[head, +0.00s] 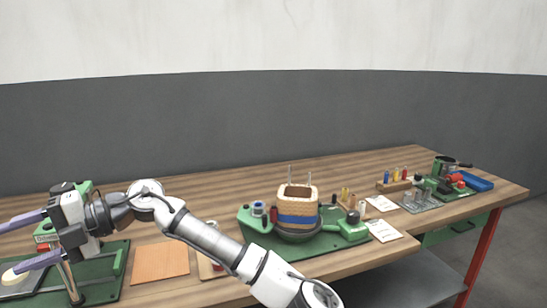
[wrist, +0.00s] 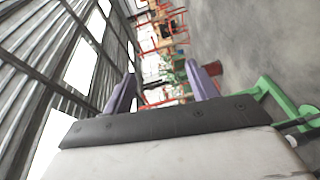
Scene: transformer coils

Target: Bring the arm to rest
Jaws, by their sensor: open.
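My arm stretches from the bottom of the head view toward the left, above the wooden workbench (head: 230,206). My gripper (head: 22,240) is at the far left of the head view, its two purple-grey fingers pointing left and spread apart. Nothing is between them. In the wrist view the fingers (wrist: 163,88) stand apart and empty, facing the open room with no workpiece near. The gripper is above the bench's left part, over or beside a green board (head: 105,271); its exact height is hard to tell.
A coil (head: 297,208) with a blue band stands on a green fixture (head: 262,238) at mid-bench. A wooden board (head: 160,263) lies left of it, partly near my arm. Papers (head: 384,230), small coloured parts and a blue tray (head: 477,182) are at right. The bench's back strip is clear.

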